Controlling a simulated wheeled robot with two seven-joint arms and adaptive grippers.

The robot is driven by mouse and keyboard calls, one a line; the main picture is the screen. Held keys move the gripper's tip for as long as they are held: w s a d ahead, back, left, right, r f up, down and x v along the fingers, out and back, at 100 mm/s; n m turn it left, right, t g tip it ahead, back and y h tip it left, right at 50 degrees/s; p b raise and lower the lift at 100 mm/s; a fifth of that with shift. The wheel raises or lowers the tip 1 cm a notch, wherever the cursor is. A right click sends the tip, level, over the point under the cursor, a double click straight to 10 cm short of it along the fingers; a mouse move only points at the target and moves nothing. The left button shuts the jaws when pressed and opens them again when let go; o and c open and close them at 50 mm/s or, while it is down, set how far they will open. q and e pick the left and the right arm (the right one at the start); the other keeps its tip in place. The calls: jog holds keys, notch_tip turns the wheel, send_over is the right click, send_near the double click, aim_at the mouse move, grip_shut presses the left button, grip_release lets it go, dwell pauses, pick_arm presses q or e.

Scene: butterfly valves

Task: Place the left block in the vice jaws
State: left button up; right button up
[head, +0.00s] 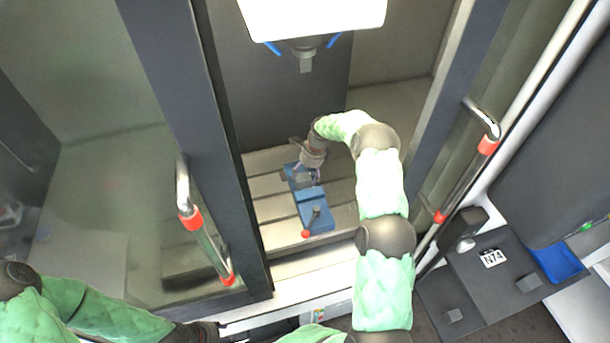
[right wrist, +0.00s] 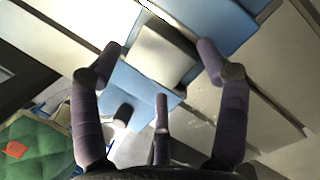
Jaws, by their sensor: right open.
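The blue vice (head: 318,217) stands on the slotted machine bed, with a red-knobbed handle (head: 306,233) at its near end. A grey block (right wrist: 165,54) sits at the vice, between its blue parts (right wrist: 222,22) in the right wrist view; whether it is fully seated cannot be told. My right gripper (head: 309,170) reaches down over the vice. In the right wrist view its purple fingers (right wrist: 158,52) are open around the block, with visible gaps at the sides. My left arm is at the lower left, its dark end (head: 203,331) low by the frame edge; its fingers are unclear.
Door frames with red-ended handles (head: 205,243) flank the opening. A spindle (head: 305,58) hangs above the bed.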

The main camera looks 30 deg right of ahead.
jog(key=b+v, duration=0.1)
jog(key=v, duration=1)
jog(key=shift+s+r, duration=0.1)
dwell(0.8)
